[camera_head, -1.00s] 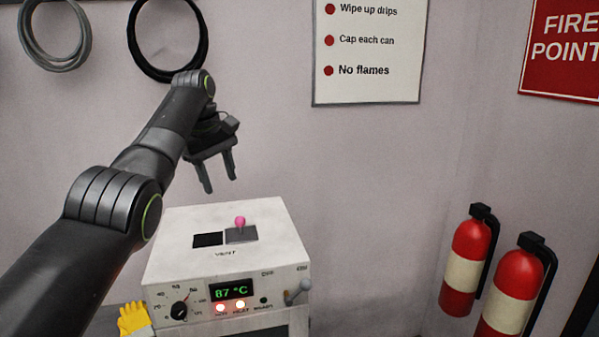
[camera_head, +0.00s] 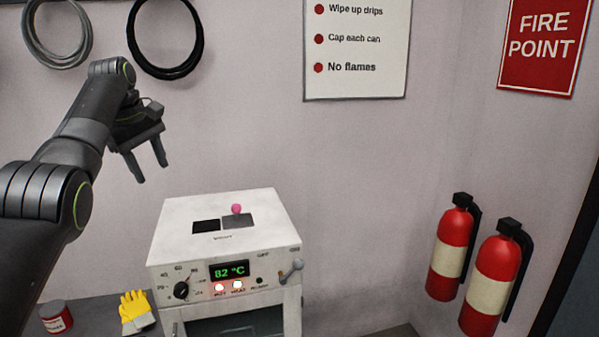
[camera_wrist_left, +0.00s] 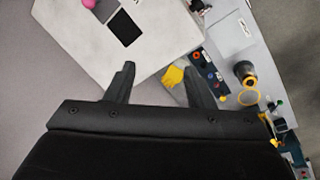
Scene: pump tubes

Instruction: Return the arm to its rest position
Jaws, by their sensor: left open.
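My left arm comes in from the left in the head view. Its gripper (camera_head: 148,172) is open and empty, its two fingers pointing down, in the air above and left of the white machine (camera_head: 170,236). In the left wrist view the open fingers (camera_wrist_left: 160,84) show with nothing between them. The machine has a pink-knobbed slider (camera_head: 236,209) on its top beside a black vent opening (camera_head: 206,227). Its green display (camera_head: 229,271) reads 82 °C, with two lit lamps below it. My right gripper is not in view.
Yellow gloves (camera_head: 136,310) and a red can (camera_head: 56,317) lie left of the machine. Two fire extinguishers (camera_head: 452,255) stand at the right. Hose coils (camera_head: 199,52) hang on the wall behind the arm. The wrist view shows a bench with a grey-yellow cup (camera_wrist_left: 244,72).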

